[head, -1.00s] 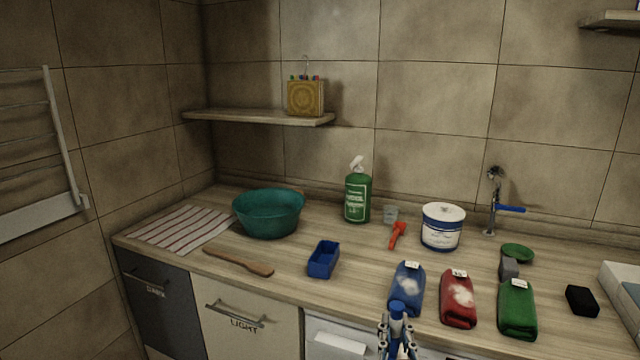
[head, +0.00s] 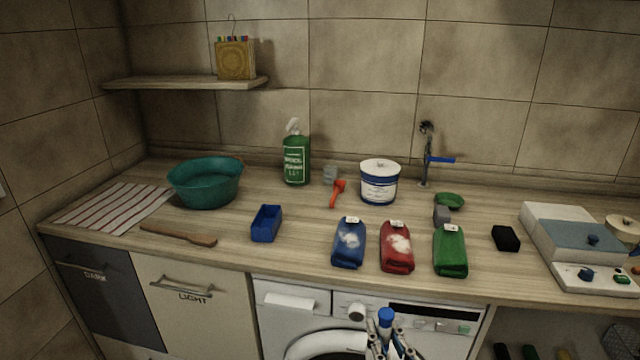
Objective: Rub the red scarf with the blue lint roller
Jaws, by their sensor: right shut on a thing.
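The red scarf (head: 397,260) lies folded on the counter, with a white fuzzy patch and a small white tag on it. It sits between a folded blue scarf (head: 348,254) and a folded green scarf (head: 450,258). My right gripper (head: 386,334) is at the bottom of the head view, in front of the counter edge and below the red scarf. It is shut on a blue thing, the blue lint roller (head: 386,317), whose rounded blue end points up. The rest of the roller is hidden by the fingers. The roller is apart from the scarf. My left gripper is not in view.
A blue tray (head: 266,224), a wooden paddle (head: 178,235) and a teal basin (head: 205,184) are to the left. A white tub (head: 379,183) and a green spray bottle (head: 296,157) stand behind. A black block (head: 506,238) lies right. A washing machine (head: 300,312) is below the counter.

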